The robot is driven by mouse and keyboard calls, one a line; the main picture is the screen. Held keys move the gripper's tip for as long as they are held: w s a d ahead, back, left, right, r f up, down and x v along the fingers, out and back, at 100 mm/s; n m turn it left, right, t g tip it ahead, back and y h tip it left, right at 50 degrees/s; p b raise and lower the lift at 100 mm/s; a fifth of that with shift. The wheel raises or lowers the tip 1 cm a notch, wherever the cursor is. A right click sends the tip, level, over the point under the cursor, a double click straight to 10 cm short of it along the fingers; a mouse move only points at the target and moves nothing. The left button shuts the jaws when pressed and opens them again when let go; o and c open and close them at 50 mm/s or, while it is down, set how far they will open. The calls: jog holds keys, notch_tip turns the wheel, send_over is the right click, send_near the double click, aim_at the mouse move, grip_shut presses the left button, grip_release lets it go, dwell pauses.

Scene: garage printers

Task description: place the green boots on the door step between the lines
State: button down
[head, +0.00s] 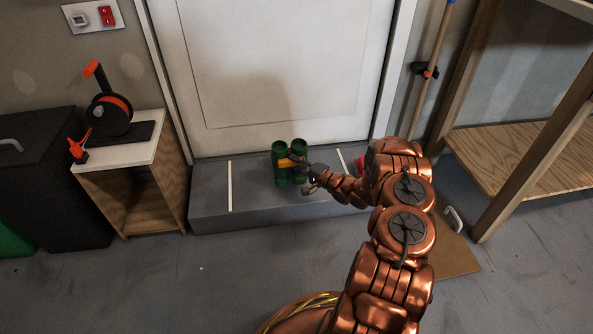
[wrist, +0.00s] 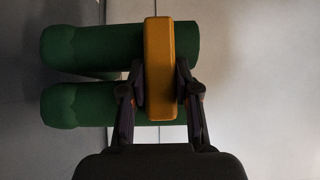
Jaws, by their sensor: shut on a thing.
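The green boots (head: 281,165) stand upright side by side on the grey door step (head: 258,204), in front of the white door. A yellow-orange piece (wrist: 159,68) lies across the boots. My gripper (head: 297,168) reaches in from the right and is shut on this piece, with one finger on each side of it in the wrist view (wrist: 160,84). Two white lines mark the step: the left line (head: 230,186) and the right line (head: 341,160). The boots are between them. My arm hides part of the step's right side, and contact under the soles is hard to tell.
A small wooden cabinet (head: 135,190) with an orange-black cable reel (head: 108,112) stands left of the step. A black bin (head: 55,180) is further left. A wooden shelf (head: 530,160) stands right. A red object (head: 360,165) shows behind my arm. Floor in front is mostly clear.

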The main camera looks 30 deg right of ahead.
jog(key=shift+w+d, duration=0.3)
jog(key=shift+d, duration=0.05)
notch_tip(320, 180, down, 3)
jog(key=shift+a+f+b, duration=0.1)
jog(key=shift+f+b, duration=0.1)
jog(key=shift+b, duration=0.85)
jog(key=shift+s, duration=0.1)
jog(key=c, duration=0.8)
grip_release()
jog(key=shift+c, duration=0.2)
